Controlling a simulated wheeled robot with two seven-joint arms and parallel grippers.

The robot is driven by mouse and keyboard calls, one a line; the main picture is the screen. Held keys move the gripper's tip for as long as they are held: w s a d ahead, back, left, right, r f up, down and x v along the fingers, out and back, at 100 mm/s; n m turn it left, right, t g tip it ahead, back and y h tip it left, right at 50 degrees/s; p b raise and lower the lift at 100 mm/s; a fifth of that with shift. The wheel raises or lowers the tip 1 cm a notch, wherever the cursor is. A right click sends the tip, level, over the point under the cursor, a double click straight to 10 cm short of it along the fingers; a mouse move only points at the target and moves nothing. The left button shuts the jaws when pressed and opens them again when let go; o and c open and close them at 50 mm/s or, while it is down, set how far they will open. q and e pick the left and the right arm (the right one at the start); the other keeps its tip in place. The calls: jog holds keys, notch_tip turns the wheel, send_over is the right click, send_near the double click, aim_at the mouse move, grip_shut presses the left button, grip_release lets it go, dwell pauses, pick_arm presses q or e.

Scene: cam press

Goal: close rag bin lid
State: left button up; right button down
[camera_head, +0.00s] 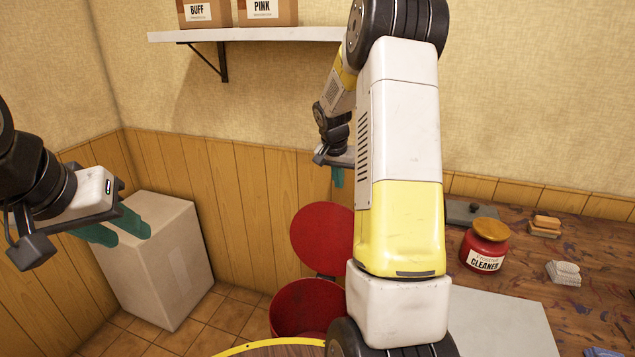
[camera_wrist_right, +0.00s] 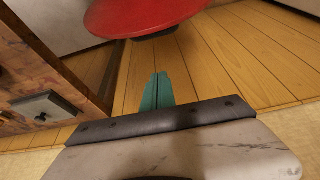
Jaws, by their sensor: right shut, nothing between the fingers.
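The red rag bin (camera_head: 300,308) stands on the floor in the head view, partly hidden by my right arm. Its round red lid (camera_head: 322,238) is raised, tilted up toward the wall behind the bin. The lid (camera_wrist_right: 145,15) also shows at the top of the right wrist view. My right gripper (camera_head: 338,178) is above and behind the lid near the wall, apart from it. Its green fingers (camera_wrist_right: 157,92) are together with nothing between them. My left gripper (camera_head: 122,228) is at the left, in front of the cardboard box, with its green fingers apart and empty.
A closed cardboard box (camera_head: 160,260) stands left of the bin. A wooden workbench (camera_head: 590,275) at the right holds a red cleaner jar (camera_head: 485,246) and small blocks. A wall shelf (camera_head: 250,34) carries two boxes. A round yellow-rimmed top (camera_head: 245,348) is at the bottom edge.

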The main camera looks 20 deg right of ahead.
jog(key=x, duration=0.9)
jog(key=shift+s+a+r, duration=0.1)
jog(key=shift+s+a, duration=0.55)
jog(key=shift+s, duration=0.25)
jog(key=shift+s+a+r, duration=0.1)
jog(key=shift+s+a, duration=0.6)
jog(key=shift+s, duration=0.15)
